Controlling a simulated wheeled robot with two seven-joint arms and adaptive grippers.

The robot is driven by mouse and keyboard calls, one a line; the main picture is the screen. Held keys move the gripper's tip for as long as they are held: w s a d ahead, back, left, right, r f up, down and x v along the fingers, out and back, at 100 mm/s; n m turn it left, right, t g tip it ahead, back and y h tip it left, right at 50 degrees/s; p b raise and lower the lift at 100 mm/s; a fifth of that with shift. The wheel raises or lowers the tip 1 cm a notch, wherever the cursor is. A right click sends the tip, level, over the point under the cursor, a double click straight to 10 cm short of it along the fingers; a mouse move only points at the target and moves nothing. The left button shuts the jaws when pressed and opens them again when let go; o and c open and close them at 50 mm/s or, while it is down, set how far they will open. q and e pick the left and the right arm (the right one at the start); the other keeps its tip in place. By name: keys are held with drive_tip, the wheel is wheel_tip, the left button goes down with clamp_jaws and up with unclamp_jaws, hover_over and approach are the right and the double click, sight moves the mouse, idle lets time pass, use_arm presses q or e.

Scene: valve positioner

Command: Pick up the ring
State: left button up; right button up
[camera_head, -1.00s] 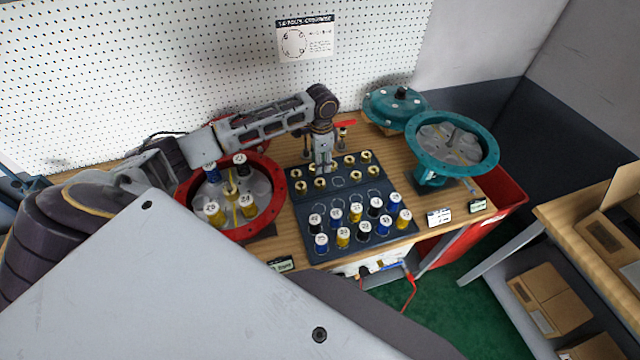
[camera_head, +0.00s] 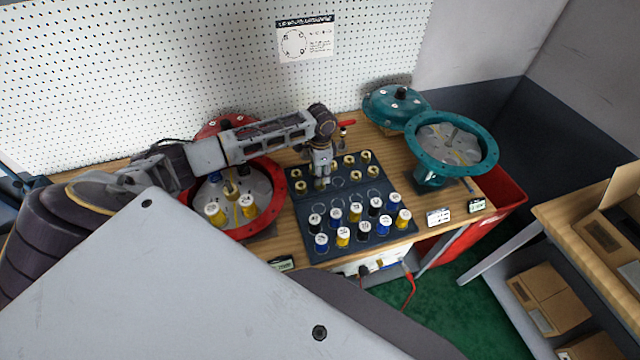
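Several small brass rings stand on the upper half of a dark tray (camera_head: 318,248), among them a ring (camera_head: 301,187) at the left and a ring (camera_head: 365,156) at the back right. My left gripper (camera_head: 321,178) points down over the left part of this ring area. Its fingertips are right at a brass ring (camera_head: 320,185) and partly cover it. The view is too small to tell whether the fingers are closed on it. My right gripper is not in view.
Several blue, yellow and black labelled bobbins (camera_head: 356,212) stand on the tray's front half. A red round housing (camera_head: 279,195) with bobbins is at the left, under my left arm. A teal housing (camera_head: 482,165) and teal cover (camera_head: 397,92) are at the right. A pegboard (camera_head: 150,70) stands behind.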

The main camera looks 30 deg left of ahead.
use_arm(q)
drive_tip(key=shift+s+a+f+p, duration=0.1)
drive_tip(key=shift+f+p, duration=0.3)
drive_tip(key=shift+f, duration=1.8)
drive_tip(key=c, duration=0.7)
drive_tip(key=shift+r, duration=0.15)
drive_tip(key=shift+r+b, duration=0.6)
drive_tip(key=shift+r, duration=4.3)
drive_tip(key=shift+r, duration=0.1)
